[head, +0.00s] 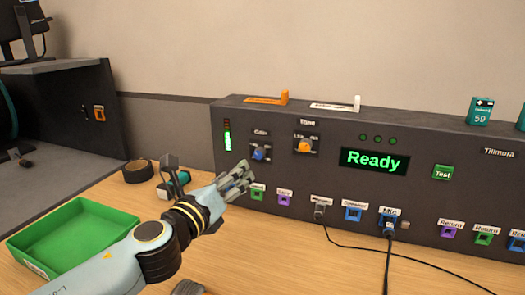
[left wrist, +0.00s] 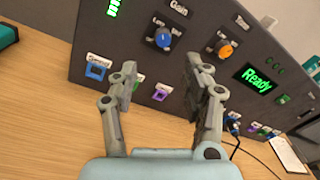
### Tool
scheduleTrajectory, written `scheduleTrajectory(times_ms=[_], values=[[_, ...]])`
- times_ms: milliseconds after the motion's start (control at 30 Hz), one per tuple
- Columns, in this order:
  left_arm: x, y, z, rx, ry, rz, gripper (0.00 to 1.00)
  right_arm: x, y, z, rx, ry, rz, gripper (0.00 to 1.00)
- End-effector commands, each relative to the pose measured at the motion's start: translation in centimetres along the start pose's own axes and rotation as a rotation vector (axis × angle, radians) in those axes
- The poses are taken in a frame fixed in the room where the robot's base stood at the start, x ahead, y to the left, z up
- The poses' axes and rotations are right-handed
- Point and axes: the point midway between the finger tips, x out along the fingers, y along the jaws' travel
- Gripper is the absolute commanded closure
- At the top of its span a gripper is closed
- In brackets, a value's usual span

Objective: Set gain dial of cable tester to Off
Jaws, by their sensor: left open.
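The cable tester (head: 410,190) is a long dark box at the back of the table, its screen reading "Ready". Its Gain dial (head: 260,153) is a small blue knob near the left end of the front face. The Gain dial (left wrist: 162,39) also shows in the left wrist view, ahead of the gap between my fingers. Its setting is too small to read. My left gripper (head: 242,175) is open and empty, just in front of the panel and a little below the dial. In the left wrist view my gripper's fingers (left wrist: 160,70) are apart and clear of the dial. My right gripper is out of view.
An orange dial (head: 305,146) sits right of Gain. Coloured ports line the panel below, with black cables (head: 388,255) at some. A green tray (head: 75,236) and a black tape roll (head: 138,171) lie left of my arm. An orange lever (head: 268,99) lies on top.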

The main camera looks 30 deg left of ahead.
Motion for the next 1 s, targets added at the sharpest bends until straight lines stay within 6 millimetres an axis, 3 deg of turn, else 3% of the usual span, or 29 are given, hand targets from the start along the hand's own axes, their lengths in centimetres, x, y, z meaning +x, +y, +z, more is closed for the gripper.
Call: scheduleTrajectory(times_ms=[133,367,600,1000], values=[[1.7,-0.3,0.0,0.038,0.004,-0.016,0.52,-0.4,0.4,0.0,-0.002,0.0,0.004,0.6],[6.3,-0.4,0.0,0.032,0.003,-0.014,0.52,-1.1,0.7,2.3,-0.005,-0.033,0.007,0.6],[9.9,-0.3,-0.2,0.03,0.004,-0.013,0.52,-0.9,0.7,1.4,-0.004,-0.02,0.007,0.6],[10.7,-0.3,-0.2,0.029,0.005,-0.013,0.52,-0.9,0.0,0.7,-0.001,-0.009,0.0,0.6]])
